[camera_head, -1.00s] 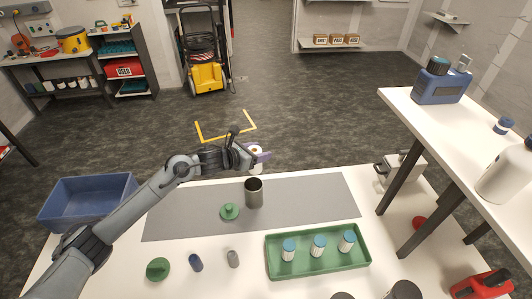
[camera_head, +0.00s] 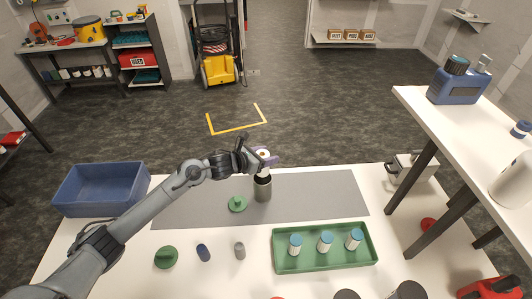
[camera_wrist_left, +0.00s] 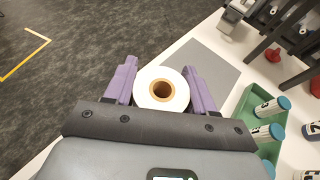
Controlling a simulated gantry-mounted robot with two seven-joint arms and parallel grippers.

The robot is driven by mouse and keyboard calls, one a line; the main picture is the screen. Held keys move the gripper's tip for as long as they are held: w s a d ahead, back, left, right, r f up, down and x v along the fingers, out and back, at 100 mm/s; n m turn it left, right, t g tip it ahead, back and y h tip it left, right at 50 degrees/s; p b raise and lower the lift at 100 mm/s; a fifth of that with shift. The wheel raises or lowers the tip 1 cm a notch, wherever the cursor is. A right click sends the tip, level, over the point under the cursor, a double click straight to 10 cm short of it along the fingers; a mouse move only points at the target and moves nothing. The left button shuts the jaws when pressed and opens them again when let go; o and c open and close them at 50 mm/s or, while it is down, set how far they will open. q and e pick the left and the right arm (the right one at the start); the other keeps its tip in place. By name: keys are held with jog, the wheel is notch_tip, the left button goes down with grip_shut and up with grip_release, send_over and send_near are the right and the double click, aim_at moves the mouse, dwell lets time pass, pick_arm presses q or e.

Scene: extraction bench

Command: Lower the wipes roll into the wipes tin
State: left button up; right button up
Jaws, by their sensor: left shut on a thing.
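The wipes roll (camera_wrist_left: 161,88) is white with a brown cardboard core. My left gripper (camera_wrist_left: 160,84) is shut on it, one purple finger on each side. In the head view the roll (camera_head: 263,156) is upright, directly above the wipes tin, and my left gripper (camera_head: 262,160) holds it from behind. The wipes tin (camera_head: 263,190) is a dark grey open cylinder standing on the grey mat. Whether the roll's lower end is inside the rim is hard to tell. The tin is hidden in the wrist view. A green lid with a knob (camera_head: 237,204) lies left of the tin. My right gripper is not seen.
A green tray (camera_head: 325,262) with several blue-capped bottles stands in front. A blue bin (camera_head: 98,188) is at the left. Another green lid (camera_head: 166,258) and two small cylinders lie in front. The grey mat (camera_head: 320,190) is clear right of the tin.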

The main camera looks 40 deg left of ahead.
pick_arm(q)
jog(key=shift+f+b, duration=1.35)
jog(key=shift+f, duration=1.25)
jog(key=o, duration=1.1)
jog(key=shift+o, duration=0.2)
jog(key=shift+r+p, duration=2.15)
jog(key=shift+r, duration=1.4)
